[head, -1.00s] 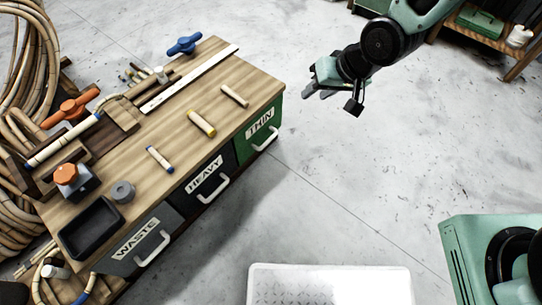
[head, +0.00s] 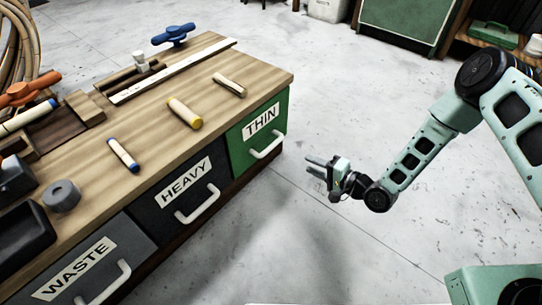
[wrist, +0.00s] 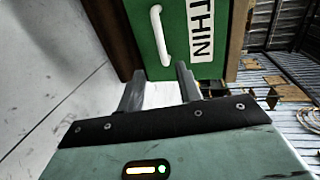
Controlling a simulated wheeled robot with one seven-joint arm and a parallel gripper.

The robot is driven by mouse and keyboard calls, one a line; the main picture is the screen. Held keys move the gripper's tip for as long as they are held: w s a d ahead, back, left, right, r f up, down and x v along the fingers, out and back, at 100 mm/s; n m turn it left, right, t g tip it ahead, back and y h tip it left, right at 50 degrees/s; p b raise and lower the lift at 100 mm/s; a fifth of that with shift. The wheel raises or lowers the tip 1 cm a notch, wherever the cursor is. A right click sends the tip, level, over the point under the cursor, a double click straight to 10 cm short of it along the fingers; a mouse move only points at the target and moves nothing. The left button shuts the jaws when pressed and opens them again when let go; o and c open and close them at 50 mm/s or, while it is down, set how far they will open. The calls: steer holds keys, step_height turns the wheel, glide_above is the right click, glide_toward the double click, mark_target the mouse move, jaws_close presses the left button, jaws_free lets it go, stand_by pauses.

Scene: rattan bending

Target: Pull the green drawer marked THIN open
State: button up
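The green drawer marked THIN (head: 240,142) is closed flush in the right end of the workbench front. Its white handle (head: 267,146) sticks out below the label. My gripper (head: 312,166) is to the right of the handle, apart from it, with its fingers pointing at the drawer. In the wrist view the two grey fingers (wrist: 160,88) are spread with nothing between them. The white handle (wrist: 161,36) and the green drawer face (wrist: 176,65) show ahead of the fingertips.
Grey drawers marked HEAVY (head: 170,205) and WASTE (head: 60,278) sit to the left with their own handles. Short rods lie on the wooden bench top (head: 150,110). The concrete floor (head: 300,230) in front is clear.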

mark_target(271, 146)
steer(key=shift+b+x, duration=4.1)
steer(key=shift+x, duration=4.55)
steer(key=shift+c, duration=0.3)
jaws_close()
